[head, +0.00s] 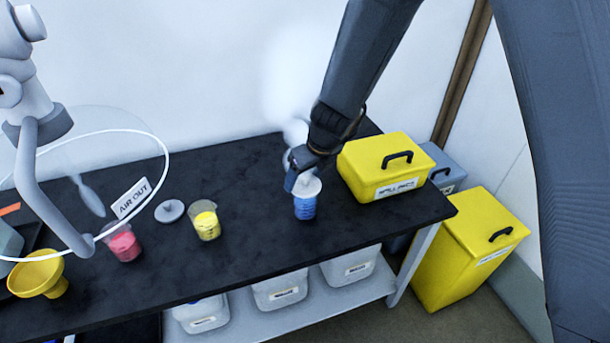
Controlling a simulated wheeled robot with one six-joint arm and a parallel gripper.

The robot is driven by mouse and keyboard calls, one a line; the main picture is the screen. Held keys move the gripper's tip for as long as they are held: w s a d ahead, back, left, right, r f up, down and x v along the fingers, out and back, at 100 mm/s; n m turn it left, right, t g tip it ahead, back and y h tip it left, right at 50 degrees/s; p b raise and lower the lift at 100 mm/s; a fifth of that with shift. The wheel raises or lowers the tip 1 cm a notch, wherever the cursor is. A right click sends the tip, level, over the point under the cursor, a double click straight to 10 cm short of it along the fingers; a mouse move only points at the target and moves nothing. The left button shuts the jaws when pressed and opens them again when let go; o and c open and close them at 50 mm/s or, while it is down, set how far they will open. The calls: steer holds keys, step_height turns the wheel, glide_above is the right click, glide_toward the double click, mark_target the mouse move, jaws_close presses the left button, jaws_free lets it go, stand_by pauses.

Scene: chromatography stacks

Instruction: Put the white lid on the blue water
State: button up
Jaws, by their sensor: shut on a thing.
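The beaker of blue water (305,208) stands on the black bench, left of a yellow box. The white lid (308,187) is at the top of this beaker, over its mouth. My gripper (303,172) is directly above the beaker, shut on the white lid. I cannot tell whether the lid is resting on the rim or held just above it. The gripper's fingertips are small and partly hidden by my arm.
A yellow beaker (206,225), a red beaker (123,243), a grey lid (170,211) and a yellow funnel (38,275) are on the bench (255,240) to the left. A yellow box (384,166) stands close on the right. A clear shield (120,160) is at far left.

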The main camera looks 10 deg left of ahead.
steer(key=shift+f+b, duration=0.3)
steer(key=shift+f, duration=0.15)
steer(key=shift+f, duration=0.3)
stand_by(0.3)
steer(key=o, duration=1.4)
steer(key=shift+r, duration=0.15)
steer(key=shift+r+p, duration=3.45)
steer(key=shift+p, duration=0.85)
